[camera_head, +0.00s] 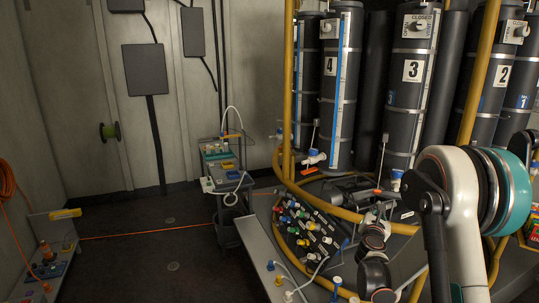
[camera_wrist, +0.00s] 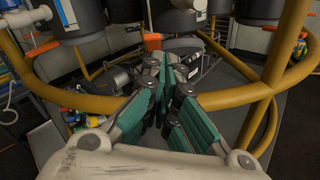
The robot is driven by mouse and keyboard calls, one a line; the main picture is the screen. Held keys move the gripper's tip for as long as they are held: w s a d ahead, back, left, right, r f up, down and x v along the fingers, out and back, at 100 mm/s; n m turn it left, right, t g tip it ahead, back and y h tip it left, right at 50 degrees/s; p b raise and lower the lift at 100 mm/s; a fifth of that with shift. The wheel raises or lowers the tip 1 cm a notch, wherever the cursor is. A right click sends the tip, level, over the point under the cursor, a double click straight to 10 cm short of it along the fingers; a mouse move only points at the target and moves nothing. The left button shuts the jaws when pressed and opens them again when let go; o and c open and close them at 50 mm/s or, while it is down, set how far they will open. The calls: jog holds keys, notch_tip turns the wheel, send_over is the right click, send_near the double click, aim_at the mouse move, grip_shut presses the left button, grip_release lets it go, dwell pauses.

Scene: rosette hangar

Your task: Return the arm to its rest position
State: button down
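My arm shows at the right of the head view as a pale, thick link (camera_head: 462,200) with a teal-banded joint (camera_head: 515,190). It is bent in front of the dark cylinders, not folded out of sight. In the wrist view, my gripper (camera_wrist: 170,85) points toward the yellow pipe frame, its teal-padded fingers close together toward the tips. I see no object between them, but I cannot make out whether the tips touch. The gripper is not clearly visible in the head view.
Tall numbered cylinders (camera_head: 407,75) stand behind curved yellow pipes (camera_head: 288,90); one pipe (camera_wrist: 85,103) passes close to the fingers. A cart (camera_head: 222,165) stands mid-left. An orange cable (camera_head: 150,233) crosses the mostly clear left floor.

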jog(key=s+a+r+m+g+y, duration=0.1)
jog(key=s+a+r+m+g, duration=0.15)
jog(key=s+r+m, duration=0.55)
jog(key=s+a+r+m+g+y, duration=0.1)
jog(key=s+a+r+m+g, duration=0.2)
jog(key=s+m, duration=0.5)
jog(key=s+a+f+m+g+y, duration=0.1)
jog(key=s+a+m+y, duration=0.1)
jog(key=s+a, duration=0.3)
jog(key=s+a+f+m+g+y, duration=0.1)
jog(key=s+a+m, duration=0.4)
jog(key=s, duration=0.8)
jog(key=s+a+f+m+g+y, duration=0.1)
jog(key=s+a+m+y, duration=0.2)
jog(key=s, duration=0.7)
jog(key=shift+a+f+m, duration=0.4)
jog(key=shift+a, duration=0.5)
